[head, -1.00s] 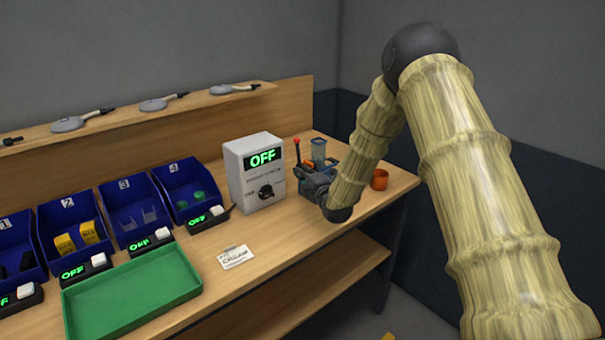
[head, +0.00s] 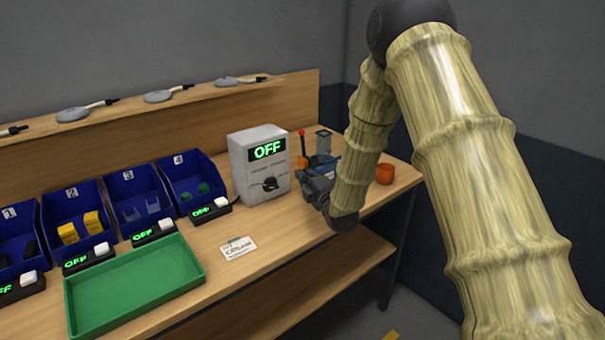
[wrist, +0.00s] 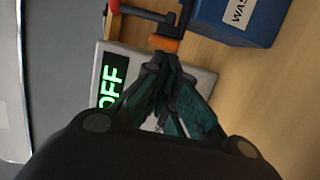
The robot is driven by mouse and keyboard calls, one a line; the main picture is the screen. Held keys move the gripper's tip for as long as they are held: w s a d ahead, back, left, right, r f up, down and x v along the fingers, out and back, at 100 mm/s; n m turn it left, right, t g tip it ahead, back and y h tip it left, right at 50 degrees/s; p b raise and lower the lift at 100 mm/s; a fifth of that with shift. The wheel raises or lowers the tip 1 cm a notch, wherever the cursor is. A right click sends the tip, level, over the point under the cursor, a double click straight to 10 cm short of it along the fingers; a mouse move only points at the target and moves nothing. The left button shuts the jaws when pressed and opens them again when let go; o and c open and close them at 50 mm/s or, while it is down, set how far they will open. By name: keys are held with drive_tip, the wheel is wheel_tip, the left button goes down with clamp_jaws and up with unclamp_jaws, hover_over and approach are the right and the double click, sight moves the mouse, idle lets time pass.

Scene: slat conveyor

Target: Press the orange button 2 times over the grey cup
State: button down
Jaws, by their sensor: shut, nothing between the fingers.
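An orange part (wrist: 163,44), which looks like the button, lies just beyond my fingertips in the wrist view. In the head view the orange part (head: 304,161) sits low beside an upright with a red top (head: 301,133). My gripper (wrist: 166,62) is shut and empty, its teal fingers together with their tips at or very near the orange part; I cannot tell whether they touch. In the head view my gripper (head: 314,192) is partly hidden by my arm. I cannot make out a grey cup in either view.
A grey box (head: 245,165) with an OFF display stands left of my gripper. A blue container (wrist: 235,18) is near the fingers. An orange cup (head: 385,174) stands right of my arm. Blue bins, small OFF displays and a green tray (head: 190,252) lie left.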

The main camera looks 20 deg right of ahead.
drive_tip(key=s+b, duration=0.1)
drive_tip(key=s, duration=0.4)
drive_tip(key=shift+d, duration=0.1)
idle(1.1)
drive_tip(key=a, duration=0.1)
drive_tip(key=s+a+p, duration=0.1)
drive_tip(key=a, duration=0.2)
drive_tip(key=shift+s+a+r, duration=0.15)
drive_tip(key=shift+s+a, duration=0.2)
drive_tip(key=shift+s, duration=0.05)
